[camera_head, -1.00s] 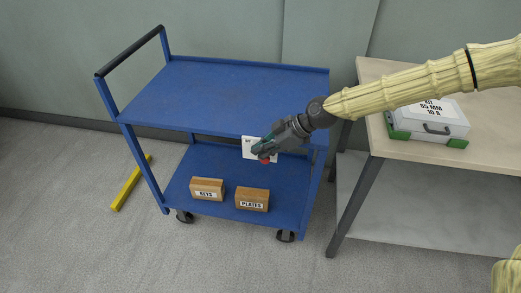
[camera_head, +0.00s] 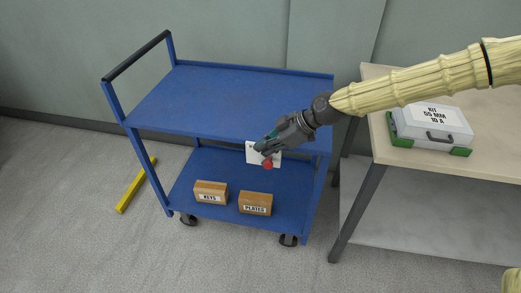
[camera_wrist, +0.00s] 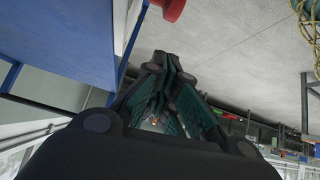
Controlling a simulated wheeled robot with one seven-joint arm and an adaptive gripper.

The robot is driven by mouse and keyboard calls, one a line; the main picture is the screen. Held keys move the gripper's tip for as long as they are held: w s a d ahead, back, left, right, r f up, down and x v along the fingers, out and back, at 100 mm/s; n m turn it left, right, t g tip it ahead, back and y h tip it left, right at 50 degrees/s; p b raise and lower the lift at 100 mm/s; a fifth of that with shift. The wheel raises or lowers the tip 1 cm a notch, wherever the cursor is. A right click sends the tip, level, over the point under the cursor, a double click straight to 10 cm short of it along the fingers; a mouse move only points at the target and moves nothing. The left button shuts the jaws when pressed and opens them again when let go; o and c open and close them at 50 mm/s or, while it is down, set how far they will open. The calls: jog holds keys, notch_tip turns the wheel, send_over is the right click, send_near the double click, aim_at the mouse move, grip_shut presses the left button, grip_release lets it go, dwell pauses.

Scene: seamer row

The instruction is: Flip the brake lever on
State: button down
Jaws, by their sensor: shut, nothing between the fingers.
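The blue cart (camera_head: 235,100) stands in front of the wall. A white plate (camera_head: 278,158) with small markings shows at its front edge, partly hidden by my gripper. A red knob (camera_head: 268,165), which looks like the end of the brake lever, shows just below my gripper. The lever's shaft is hidden, so I cannot tell its position. In the wrist view the red knob (camera_wrist: 172,7) is at the top edge, beyond the fingertips. My gripper (camera_head: 261,148) is shut and empty, close to the knob; I cannot tell if they touch. Its closed fingers show in the wrist view (camera_wrist: 163,62).
Two boxes, KEYS (camera_head: 211,191) and PLATES (camera_head: 255,204), sit on the cart's lower shelf. A table (camera_head: 480,175) with a grey and green kit case (camera_head: 432,128) stands to the right. A yellow bar (camera_head: 134,188) lies on the floor at left.

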jog(key=d+r, duration=0.3)
jog(key=d, duration=0.3)
jog(key=shift+s+d+r, duration=0.15)
jog(key=shift+s, duration=0.3)
jog(key=s+f+m+g+h+p, duration=0.15)
jog(key=s+f+m, duration=0.35)
jog(key=s+f, duration=0.55)
jog(key=s+f+m+h+p, duration=0.15)
jog(key=s+f+m, duration=0.5)
jog(key=f, duration=0.65)
jog(key=s+d+f+m+h+p, duration=0.1)
jog(key=s+d+f+m+h, duration=0.2)
jog(key=s+d, duration=0.5)
jog(key=s+d+f+m+h+p, duration=0.1)
jog(key=s+d+f+m+h, duration=0.1)
jog(key=s+d, duration=0.6)
jog(key=s+f+m, duration=0.1)
jog(key=s+f, duration=0.1)
jog(key=s, duration=0.1)
jog(key=shift+f+h+p, duration=0.2)
jog(key=shift+h+p, duration=0.1)
jog(key=shift+h, duration=0.1)
jog(key=shift+m, duration=0.25)
